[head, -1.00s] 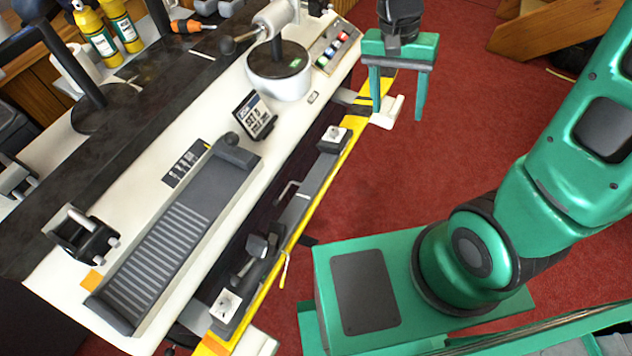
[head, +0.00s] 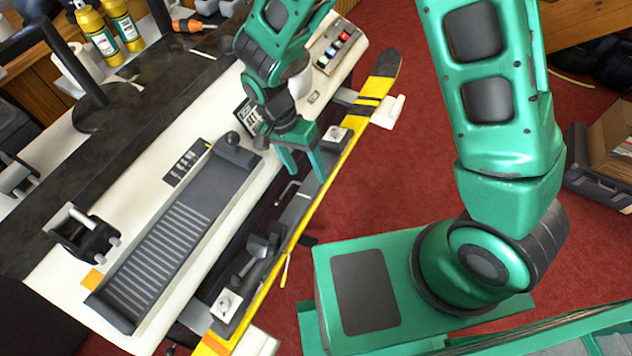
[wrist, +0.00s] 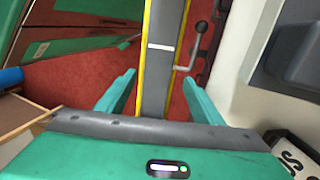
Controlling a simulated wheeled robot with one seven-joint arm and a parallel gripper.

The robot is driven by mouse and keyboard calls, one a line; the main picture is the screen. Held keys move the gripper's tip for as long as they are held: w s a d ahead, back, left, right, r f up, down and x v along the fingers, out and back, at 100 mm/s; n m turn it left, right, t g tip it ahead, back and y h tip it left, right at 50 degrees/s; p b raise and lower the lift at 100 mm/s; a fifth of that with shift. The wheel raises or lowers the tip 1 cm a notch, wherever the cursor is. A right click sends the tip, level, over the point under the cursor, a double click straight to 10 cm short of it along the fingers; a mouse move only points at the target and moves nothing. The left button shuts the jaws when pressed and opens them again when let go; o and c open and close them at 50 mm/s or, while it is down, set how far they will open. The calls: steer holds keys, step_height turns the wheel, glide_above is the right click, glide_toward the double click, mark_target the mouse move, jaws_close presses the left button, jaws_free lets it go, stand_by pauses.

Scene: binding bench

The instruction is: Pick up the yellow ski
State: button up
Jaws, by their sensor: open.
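The long yellow ski (head: 375,88) has a black upturned tip and a dark grey middle strip. It lies along the bench's right edge and carries black binding parts (head: 262,250). My gripper (head: 305,172) is open and empty, pointing down over the ski's middle stretch. In the wrist view the ski (wrist: 157,65) runs between the two spread fingers of my gripper (wrist: 160,78), with a gap on each side. How far the fingertips are above the ski is hard to tell.
A crank handle (wrist: 199,45) stands close to the ski's right side in the wrist view. The white bench (head: 62,275) holds a grey ramp-like tray (head: 165,245) and a small display (head: 246,112). White supports (head: 389,112) hold the ski. Open red carpet (head: 390,190) lies to the right.

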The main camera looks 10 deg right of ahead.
mark_target(313, 181)
steer(key=shift+d+x, duration=0.2)
steer(key=shift+x, duration=2.85)
steer(key=shift+r, duration=0.1)
steer(key=c, duration=1)
steer(key=shift+c, duration=0.2)
steer(key=shift+r, duration=0.1)
